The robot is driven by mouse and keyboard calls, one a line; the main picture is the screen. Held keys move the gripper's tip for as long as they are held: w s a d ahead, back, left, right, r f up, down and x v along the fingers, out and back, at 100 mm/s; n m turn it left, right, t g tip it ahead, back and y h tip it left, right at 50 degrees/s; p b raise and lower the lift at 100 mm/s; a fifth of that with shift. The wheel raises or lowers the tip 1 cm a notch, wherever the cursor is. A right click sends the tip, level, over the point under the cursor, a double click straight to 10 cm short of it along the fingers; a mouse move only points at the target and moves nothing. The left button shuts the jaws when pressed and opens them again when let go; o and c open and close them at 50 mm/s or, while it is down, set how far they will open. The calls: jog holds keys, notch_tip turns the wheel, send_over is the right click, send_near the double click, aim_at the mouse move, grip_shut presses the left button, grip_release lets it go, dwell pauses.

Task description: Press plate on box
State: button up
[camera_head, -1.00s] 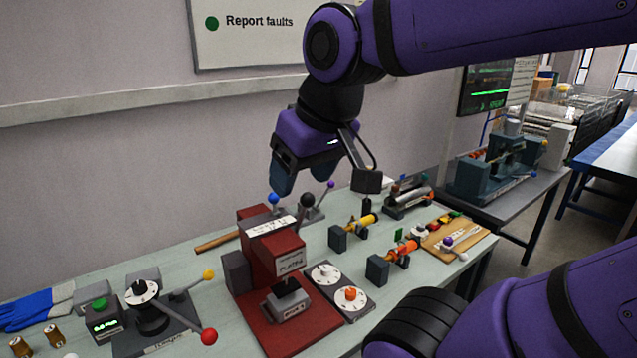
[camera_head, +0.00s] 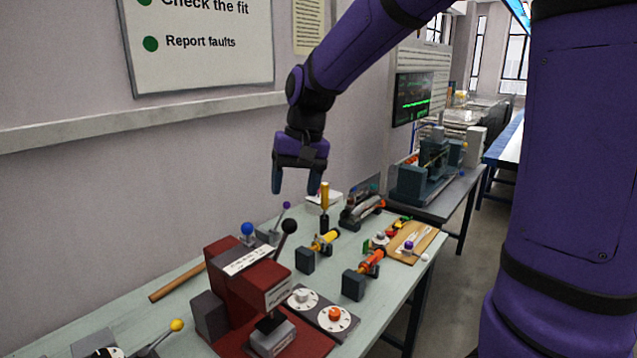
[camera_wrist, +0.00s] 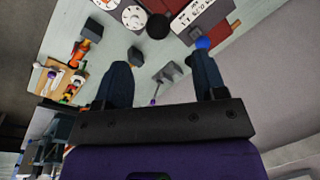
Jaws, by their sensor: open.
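A red press (camera_head: 225,258) stands on the bench. A small dark plate (camera_head: 270,323) hangs under its labelled head, just above a light grey box (camera_head: 272,341) on the red base; whether they touch is unclear. A lever with a black ball (camera_head: 289,226) rises at the press's right side. A blue ball (camera_head: 247,228) shows behind its top. My gripper (camera_head: 296,188) is open and empty, pointing down above and behind the press. The wrist view shows the black ball (camera_wrist: 157,25) beyond and between the fingers, and the blue ball (camera_wrist: 203,43) by the right fingertip.
A purple-knobbed lever (camera_head: 286,206) stands below my gripper. A dial board (camera_head: 336,318), yellow (camera_head: 325,240) and orange (camera_head: 371,263) fittings on dark blocks, and a wooden board (camera_head: 425,241) lie to the right. A wooden rod (camera_head: 177,282) lies behind the press. The wall is close behind.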

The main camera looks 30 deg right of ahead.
aim_at(296, 227)
jog(key=shift+d+f, duration=0.1)
jog(key=shift+f, duration=0.4)
jog(key=f, duration=0.3)
jog(key=a+f, duration=0.1)
jog(key=f, duration=0.2)
jog(key=a+f, duration=0.1)
jog(key=f, duration=0.2)
jog(key=shift+w+f, duration=0.25)
jog(key=shift+f, duration=0.1)
jog(key=c, duration=1)
jog(key=shift+s+d+f+t, duration=0.3)
jog(key=shift+s+f+t, duration=0.2)
jog(key=shift+s, duration=0.2)
jog(key=shift+s+d+f+t+y, duration=0.3)
jog(key=shift+s+f+t, duration=0.1)
jog(key=shift+s+f, duration=0.15)
jog(key=shift+s, duration=0.15)
